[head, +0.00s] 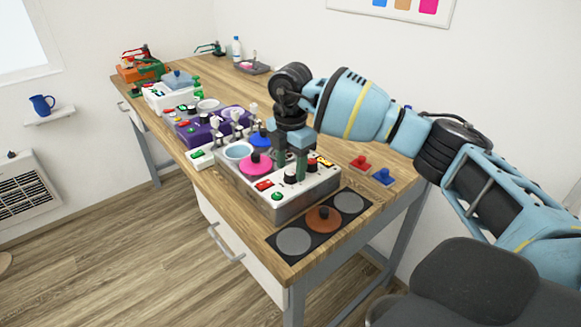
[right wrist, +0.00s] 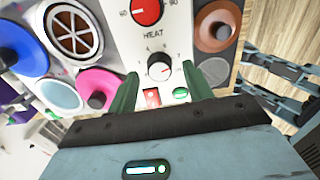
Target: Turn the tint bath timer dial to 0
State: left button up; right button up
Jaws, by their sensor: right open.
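The tint bath unit (head: 240,190) is a metal-sided box with a pale panel on the wooden bench. A black dial (right wrist: 159,67) with a white mark and printed numbers sits on the panel; its exact setting is too small to read. It also shows in the head view (head: 290,178). A red dial (right wrist: 146,12) sits beside the word HEAT. My right gripper (right wrist: 160,88) is open, its green fingers apart on either side of the black dial. In the head view the right gripper (head: 291,168) points down over the panel. My left gripper is out of view.
A pink disc (head: 257,165) and a pale blue bowl (head: 238,151) sit close by. A red switch (right wrist: 151,97) and green button (right wrist: 180,93) lie near the fingers. A dark mat (head: 295,258) with round discs lies in front. Red (head: 361,162) and blue (head: 383,176) pieces stand to the right.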

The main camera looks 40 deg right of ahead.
jog(key=shift+f, duration=0.5)
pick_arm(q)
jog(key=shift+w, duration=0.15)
pick_arm(e)
jog(key=c, duration=1)
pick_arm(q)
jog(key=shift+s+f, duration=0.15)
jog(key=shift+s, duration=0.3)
